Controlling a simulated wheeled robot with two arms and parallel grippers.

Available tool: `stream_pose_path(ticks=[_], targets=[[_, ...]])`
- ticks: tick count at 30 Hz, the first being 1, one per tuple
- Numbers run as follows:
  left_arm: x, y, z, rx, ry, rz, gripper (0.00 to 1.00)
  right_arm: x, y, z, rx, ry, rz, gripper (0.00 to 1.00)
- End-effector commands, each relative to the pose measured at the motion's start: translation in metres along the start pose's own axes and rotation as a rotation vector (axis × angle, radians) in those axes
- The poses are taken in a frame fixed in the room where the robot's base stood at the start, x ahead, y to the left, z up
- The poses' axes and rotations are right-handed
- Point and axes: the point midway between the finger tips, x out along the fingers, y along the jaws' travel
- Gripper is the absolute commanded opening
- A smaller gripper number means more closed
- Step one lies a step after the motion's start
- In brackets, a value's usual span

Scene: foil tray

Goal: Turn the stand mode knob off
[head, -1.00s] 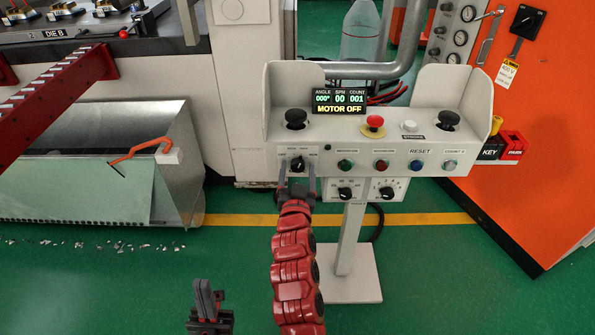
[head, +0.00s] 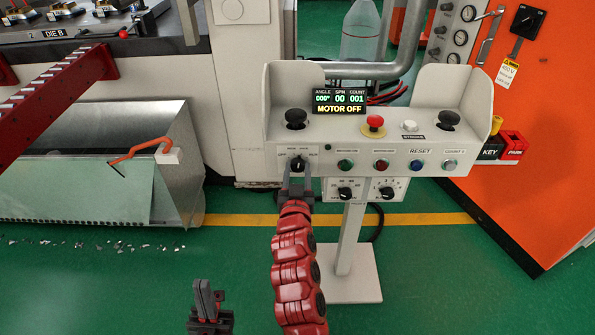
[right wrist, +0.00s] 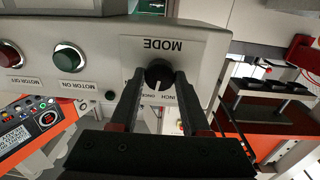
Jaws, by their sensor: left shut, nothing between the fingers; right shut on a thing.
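The mode knob (head: 298,164) is a small black knob on a white plate at the left of the control stand's (head: 410,182) front panel. In the right wrist view the knob (right wrist: 159,74) sits below the upside-down word MODE. My right gripper (head: 298,168) is at the panel with its fingers on either side of the knob, shut on it. It also shows in the right wrist view (right wrist: 159,80). The knob's pointer direction is hard to read. My left gripper (head: 207,292) is shut and empty, low over the floor, away from the stand.
The display (head: 339,103) on the stand reads MOTOR OFF. A red mushroom button (head: 373,122) and several panel buttons are to the right of the knob. Two more black knobs sit on plates below. An orange cabinet (head: 545,130) stands at the right. Green floor is open in front.

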Motion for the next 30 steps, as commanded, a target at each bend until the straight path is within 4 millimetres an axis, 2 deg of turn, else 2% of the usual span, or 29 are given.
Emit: stream_pose_path(ticks=[13,30], targets=[[0.005,0.0,-0.001,0.0,0.0,0.0,0.0,0.0,-0.001,0.0,-0.417,0.013,-0.004,0.0],[0.022,-0.001,-0.004,0.0,0.0,0.0,0.0,-0.001,-0.001,0.001,-0.942,0.028,-0.009,0.0]])
